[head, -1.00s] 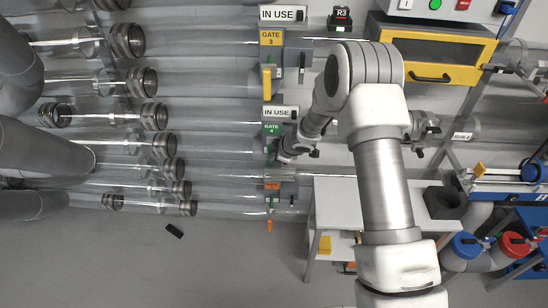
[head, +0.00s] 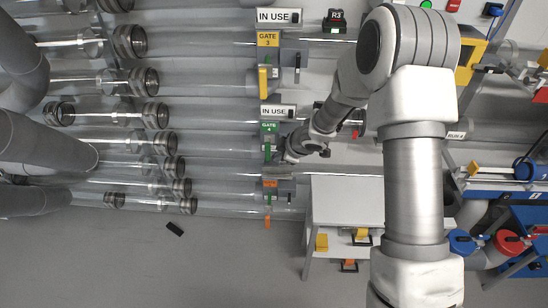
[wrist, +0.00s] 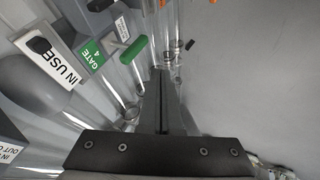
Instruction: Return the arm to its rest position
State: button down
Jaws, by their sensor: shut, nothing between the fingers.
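My gripper (head: 281,156) is at the end of my arm in the head view, beside the green-labelled Gate 4 (head: 269,128). In the wrist view my gripper (wrist: 162,75) shows its fingers together with nothing between them. The arm is still bent, its large elbow joint at the upper right of the head view and its forearm reaching left and down to the tubes. The green gate handle (wrist: 133,49) is left of the fingertips in the wrist view and appears apart from them. The exact gap is hard to tell in the head view.
Clear tubes run across the left. Gate 3 (head: 269,39) with a yellow handle is above Gate 4, and an orange-labelled gate (head: 270,184) is below. A white table (head: 345,188) stands below the arm. Open floor (head: 190,265) lies at the lower left.

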jog(key=s+d+r+m+t+h, duration=0.1)
jog(key=s+d+r+m+h, duration=0.3)
jog(key=d+r, duration=0.5)
jog(key=s+d+r+m+t+h, duration=0.15)
jog(key=s+d+r+m, duration=0.4)
jog(key=r, duration=0.85)
jog(key=s+r+m+g, duration=0.1)
jog(key=s+r+m, duration=0.1)
jog(key=s, duration=1)
jog(key=s+r+m+g+y, duration=0.1)
jog(key=s+m, duration=0.4)
jog(key=s, duration=0.6)
jog(key=shift+s+a+r+g, duration=0.25)
jog(key=shift+s+r+g, duration=0.2)
jog(key=shift+r, duration=0.2)
